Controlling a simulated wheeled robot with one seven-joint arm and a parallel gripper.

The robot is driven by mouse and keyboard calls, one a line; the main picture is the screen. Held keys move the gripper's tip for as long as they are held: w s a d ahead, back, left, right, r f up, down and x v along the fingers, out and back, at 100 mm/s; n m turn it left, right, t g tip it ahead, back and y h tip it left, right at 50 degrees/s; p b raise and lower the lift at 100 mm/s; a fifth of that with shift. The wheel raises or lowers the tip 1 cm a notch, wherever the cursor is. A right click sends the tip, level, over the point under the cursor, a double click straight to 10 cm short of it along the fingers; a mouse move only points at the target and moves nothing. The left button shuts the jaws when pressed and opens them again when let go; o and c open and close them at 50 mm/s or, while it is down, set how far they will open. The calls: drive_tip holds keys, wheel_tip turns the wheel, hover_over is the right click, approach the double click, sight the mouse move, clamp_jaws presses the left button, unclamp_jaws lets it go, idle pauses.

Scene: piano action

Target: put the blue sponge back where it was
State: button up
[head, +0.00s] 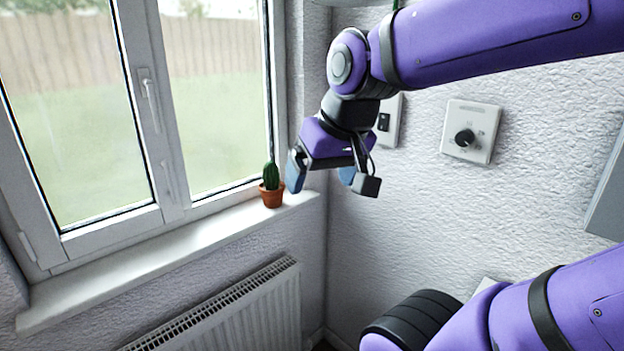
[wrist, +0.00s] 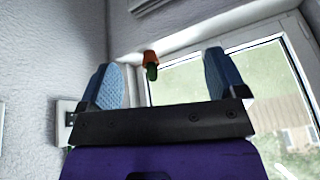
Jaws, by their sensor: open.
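No blue sponge shows in either view. My gripper (head: 331,180) is open in the head view, in front of the wall corner, to the right of the cactus pot. Its two fingers have blue pads and stand well apart, with nothing held between them. In the wrist view my gripper (wrist: 160,72) also shows open, with a blue ribbed pad on each side.
A small cactus in a terracotta pot (head: 272,197) stands at the right end of the white windowsill (head: 150,262); the rest of the sill is bare. A radiator (head: 240,310) is below. A dial plate (head: 470,132) and a switch (head: 388,120) are on the wall.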

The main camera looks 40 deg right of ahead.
drive_tip(key=a+n, duration=0.1)
drive_tip(key=s+a+n, duration=0.1)
drive_tip(key=a, duration=0.1)
drive_tip(key=s+a+r+n, duration=0.1)
drive_tip(key=shift+s+a+r, duration=0.1)
drive_tip(key=shift+a, duration=0.05)
idle(1.0)
